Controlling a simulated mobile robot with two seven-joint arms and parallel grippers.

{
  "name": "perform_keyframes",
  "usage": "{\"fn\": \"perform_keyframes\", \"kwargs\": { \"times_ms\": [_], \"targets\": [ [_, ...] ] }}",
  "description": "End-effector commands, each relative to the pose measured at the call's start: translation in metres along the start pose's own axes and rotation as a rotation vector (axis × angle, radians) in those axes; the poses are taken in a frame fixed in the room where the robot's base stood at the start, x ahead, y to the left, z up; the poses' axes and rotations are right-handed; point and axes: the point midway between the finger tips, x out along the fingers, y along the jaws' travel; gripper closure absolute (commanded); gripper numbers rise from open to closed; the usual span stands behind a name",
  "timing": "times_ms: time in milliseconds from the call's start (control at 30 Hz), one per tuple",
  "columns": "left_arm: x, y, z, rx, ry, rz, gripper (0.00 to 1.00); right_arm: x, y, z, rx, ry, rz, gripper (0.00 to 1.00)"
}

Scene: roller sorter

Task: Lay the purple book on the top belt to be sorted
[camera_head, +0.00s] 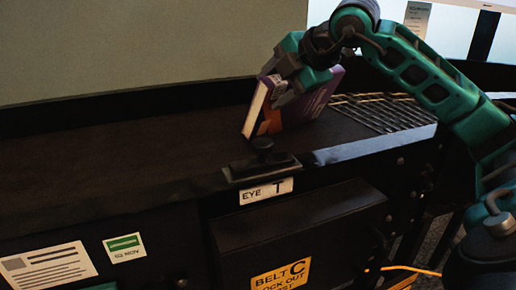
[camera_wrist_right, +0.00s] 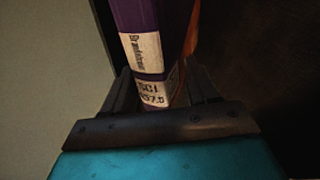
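The purple book (camera_head: 308,104) stands upright, tilted, at the right part of the dark belt (camera_head: 120,142), with its pale page edge and an orange patch showing. My right gripper (camera_head: 290,82) is shut on the upper part of the book. In the right wrist view the book's purple spine (camera_wrist_right: 138,18) with white labels sits between the fingers (camera_wrist_right: 158,100). The book's lower edge is at or just above the belt; I cannot tell if it touches.
A black sensor block (camera_head: 262,165) stands on the belt's front edge, above an "EYE T" label (camera_head: 266,191). A metal roller grid (camera_head: 385,112) lies right of the book. The belt's left stretch is clear. A dark wall (camera_head: 130,100) runs along the back.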

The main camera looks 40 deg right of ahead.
Motion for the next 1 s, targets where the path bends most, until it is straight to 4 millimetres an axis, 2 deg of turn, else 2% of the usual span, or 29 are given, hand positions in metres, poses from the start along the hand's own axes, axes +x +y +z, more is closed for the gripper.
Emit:
{"fn": "perform_keyframes", "kwargs": {
  "times_ms": [533,1000],
  "targets": [
    [0.0,0.0,0.004,0.0,-0.005,-0.001,1.0,-0.003,0.0,0.0,-0.001,0.001,0.002,0.45],
    [0.009,0.0,0.018,0.0,-0.006,-0.001,1.0,-0.058,0.0,0.0,-0.001,-0.001,0.003,0.45]
  ]
}}
